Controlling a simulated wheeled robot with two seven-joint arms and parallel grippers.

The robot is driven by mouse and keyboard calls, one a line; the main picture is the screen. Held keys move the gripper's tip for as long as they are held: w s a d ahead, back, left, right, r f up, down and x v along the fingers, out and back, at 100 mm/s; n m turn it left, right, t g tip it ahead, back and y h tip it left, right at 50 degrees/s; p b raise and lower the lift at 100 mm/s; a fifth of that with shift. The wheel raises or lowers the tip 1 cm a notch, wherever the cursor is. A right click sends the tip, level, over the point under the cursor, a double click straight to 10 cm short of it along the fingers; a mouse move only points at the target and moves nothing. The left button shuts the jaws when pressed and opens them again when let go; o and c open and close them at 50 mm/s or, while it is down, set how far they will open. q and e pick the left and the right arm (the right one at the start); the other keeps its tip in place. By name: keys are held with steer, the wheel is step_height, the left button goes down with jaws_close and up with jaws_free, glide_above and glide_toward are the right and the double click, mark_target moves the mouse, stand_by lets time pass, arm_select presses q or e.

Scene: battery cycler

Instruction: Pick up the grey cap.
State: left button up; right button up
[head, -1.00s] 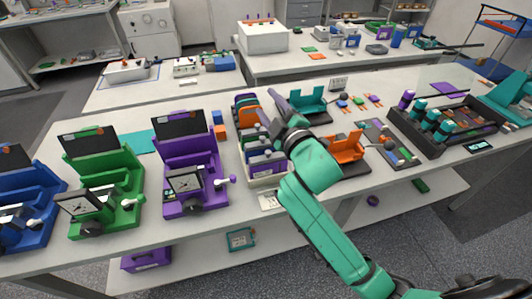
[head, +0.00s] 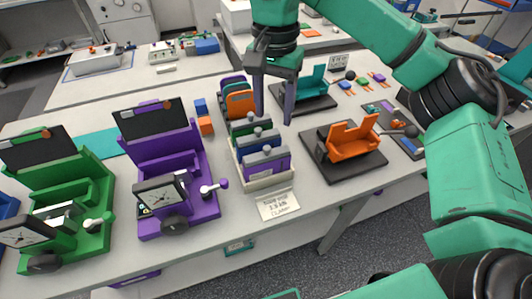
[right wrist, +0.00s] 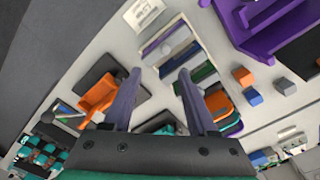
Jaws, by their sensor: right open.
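A small round grey piece (head: 267,148) sits on top of the front purple-and-grey block in the white tray. It looks like the grey cap, but it is too small to be sure. In the right wrist view a round grey piece (right wrist: 167,47) shows on the tray's blocks, beyond the fingertips. My right gripper (head: 273,118) is open and empty, pointing down above the back of the tray. Its two purple-grey fingers (right wrist: 160,74) are well apart in the right wrist view. My left gripper is not in view.
The white tray (head: 268,184) also holds green and blue blocks. A purple device (head: 165,165) stands to its left, an orange device (head: 352,140) to its right, and a teal device (head: 312,88) behind. Coloured cubes (head: 205,125) lie back left. A label card (head: 279,205) lies in front.

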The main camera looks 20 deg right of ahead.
mark_target(267, 148)
steer(key=f+p, duration=0.1)
steer(key=f, duration=0.2)
steer(key=a+f+p, duration=0.1)
steer(key=f, duration=0.2)
steer(key=f+p, duration=0.1)
steer(key=f, duration=0.2)
steer(key=shift+a+f+p, duration=0.15)
steer(key=shift+f+p, duration=0.2)
steer(key=shift+f, duration=0.15)
jaws_close()
